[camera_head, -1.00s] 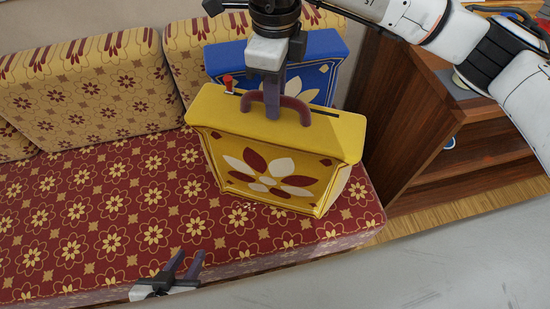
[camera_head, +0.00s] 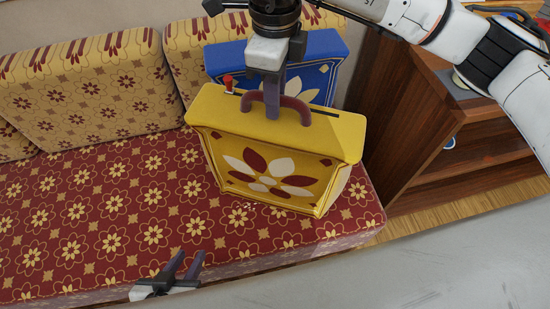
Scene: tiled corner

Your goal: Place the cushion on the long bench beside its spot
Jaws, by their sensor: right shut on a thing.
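The yellow cushion (camera_head: 275,165), with a flower on its front and a dark red handle (camera_head: 262,100) on top, is upright at the right end of the long bench (camera_head: 120,215). It stands in front of a blue cushion (camera_head: 232,60) that leans at the back. My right gripper (camera_head: 274,108) comes from above and is shut on the yellow cushion's handle. Whether the cushion's base touches the seat is hard to tell. My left gripper (camera_head: 190,265) is open and empty near the bench's front edge.
Patterned backrest cushions (camera_head: 85,90) line the back of the bench. A wooden shelf unit (camera_head: 420,130) stands to the right of the bench. A grey surface (camera_head: 420,270) fills the lower right. The red seat left of the yellow cushion is clear.

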